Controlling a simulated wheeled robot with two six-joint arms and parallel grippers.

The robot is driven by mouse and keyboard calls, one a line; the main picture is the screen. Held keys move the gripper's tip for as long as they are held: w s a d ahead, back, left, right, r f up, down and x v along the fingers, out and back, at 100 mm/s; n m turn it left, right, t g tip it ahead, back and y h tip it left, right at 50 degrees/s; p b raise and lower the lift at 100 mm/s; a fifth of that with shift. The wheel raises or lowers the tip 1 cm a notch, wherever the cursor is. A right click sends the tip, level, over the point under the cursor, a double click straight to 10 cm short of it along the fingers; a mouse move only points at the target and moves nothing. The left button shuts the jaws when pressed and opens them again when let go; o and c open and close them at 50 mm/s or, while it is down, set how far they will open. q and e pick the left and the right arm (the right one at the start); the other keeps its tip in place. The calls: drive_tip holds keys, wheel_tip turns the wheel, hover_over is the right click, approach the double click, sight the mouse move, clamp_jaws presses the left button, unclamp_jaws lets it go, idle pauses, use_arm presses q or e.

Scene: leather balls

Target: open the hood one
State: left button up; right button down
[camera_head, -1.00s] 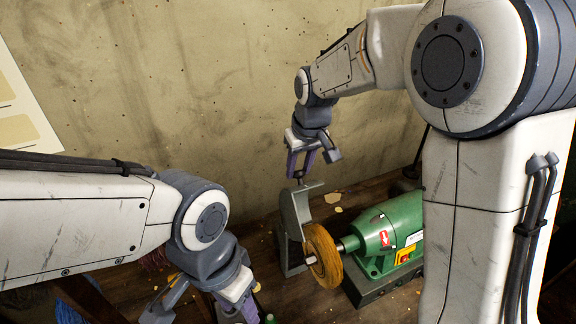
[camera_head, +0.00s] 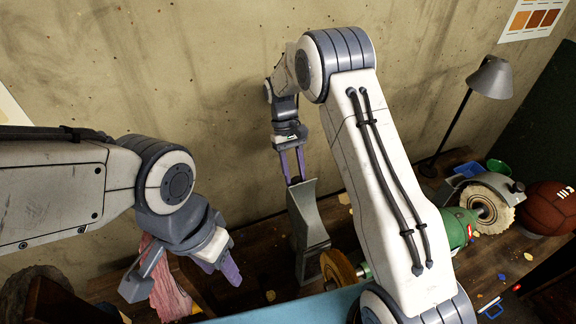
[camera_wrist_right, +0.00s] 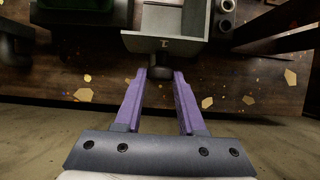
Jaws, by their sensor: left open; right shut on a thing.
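A grey metal hood (camera_head: 306,212) stands tilted up beside the yellow-brown wheel (camera_head: 340,270) of a green grinding machine (camera_head: 459,227). The wheel is largely uncovered. My right gripper (camera_head: 294,182) is at the hood's top edge, its purple fingers pointing down. In the right wrist view my right gripper (camera_wrist_right: 160,75) is shut on a dark knob (camera_wrist_right: 160,72) at the edge of the hood (camera_wrist_right: 163,25). My left gripper (camera_head: 222,275) is open and empty, low at the left and apart from the hood. My right arm hides much of the machine.
A pale buffing wheel (camera_head: 490,207), a brown leather ball (camera_head: 547,208) and a grey lamp (camera_head: 490,78) stand at the right. Pink cloth (camera_head: 168,290) hangs near my left gripper. Scraps lie on the dark wooden bench (camera_head: 265,262). A concrete wall (camera_head: 210,90) rises behind.

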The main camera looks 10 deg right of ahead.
drive_tip(key=shift+w+a+f+g, duration=0.1)
drive_tip(key=shift+w+f+g, duration=0.4)
drive_tip(key=shift+f, duration=0.1)
drive_tip(key=c, duration=0.5)
unclamp_jaws()
drive_tip(key=b+v, duration=0.3)
drive_tip(key=v, duration=0.4)
drive_tip(key=shift+r, duration=0.25)
